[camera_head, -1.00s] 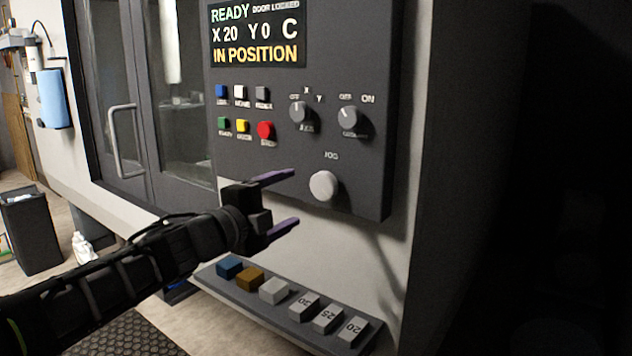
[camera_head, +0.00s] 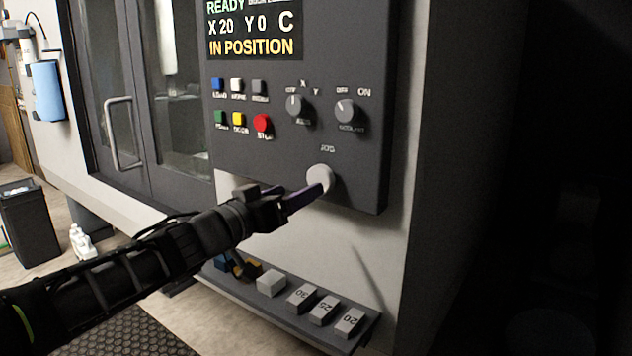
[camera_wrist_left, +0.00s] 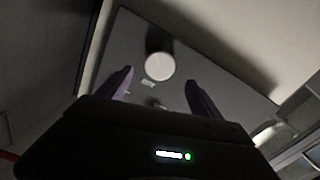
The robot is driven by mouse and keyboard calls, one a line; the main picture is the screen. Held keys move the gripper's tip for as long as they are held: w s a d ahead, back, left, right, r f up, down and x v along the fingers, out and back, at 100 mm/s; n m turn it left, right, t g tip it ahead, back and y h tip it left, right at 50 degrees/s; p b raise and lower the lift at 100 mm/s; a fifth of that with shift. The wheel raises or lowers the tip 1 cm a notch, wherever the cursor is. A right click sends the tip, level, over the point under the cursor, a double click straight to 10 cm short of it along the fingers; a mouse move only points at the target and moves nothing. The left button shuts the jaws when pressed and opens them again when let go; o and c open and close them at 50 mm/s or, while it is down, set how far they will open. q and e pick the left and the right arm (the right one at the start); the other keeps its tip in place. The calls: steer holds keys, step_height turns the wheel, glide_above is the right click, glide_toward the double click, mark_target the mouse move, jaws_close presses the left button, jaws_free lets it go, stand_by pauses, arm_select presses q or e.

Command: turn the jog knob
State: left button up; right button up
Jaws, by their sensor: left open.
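The jog knob (camera_head: 321,177) is a round, light grey knob low on the dark control panel (camera_head: 352,187), under the label JOG. My left gripper (camera_head: 304,194) is open, with its purple fingers pointing at the knob. One finger overlaps the knob's lower left edge in the head view; I cannot tell if it touches. In the left wrist view the knob (camera_wrist_left: 159,66) sits between and just beyond the two fingertips of my left gripper (camera_wrist_left: 158,83), with gaps on both sides. My right gripper is not in view.
Above the knob are two selector knobs (camera_head: 345,110), several coloured buttons and a display (camera_head: 254,30) reading IN POSITION. Below, a shelf (camera_head: 364,335) holds several blocks. A door handle (camera_head: 122,133) is at left, and a dark bin (camera_head: 28,222) stands on the floor.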

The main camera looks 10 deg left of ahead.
mark_target(317, 180)
arm_select(q)
steer(key=x, duration=0.8)
steer(key=shift+b, duration=0.3)
steer(key=shift+s, duration=0.1)
steer(key=shift+c, duration=0.4)
steer(key=c, duration=1.3)
steer(key=shift+m, duration=0.4)
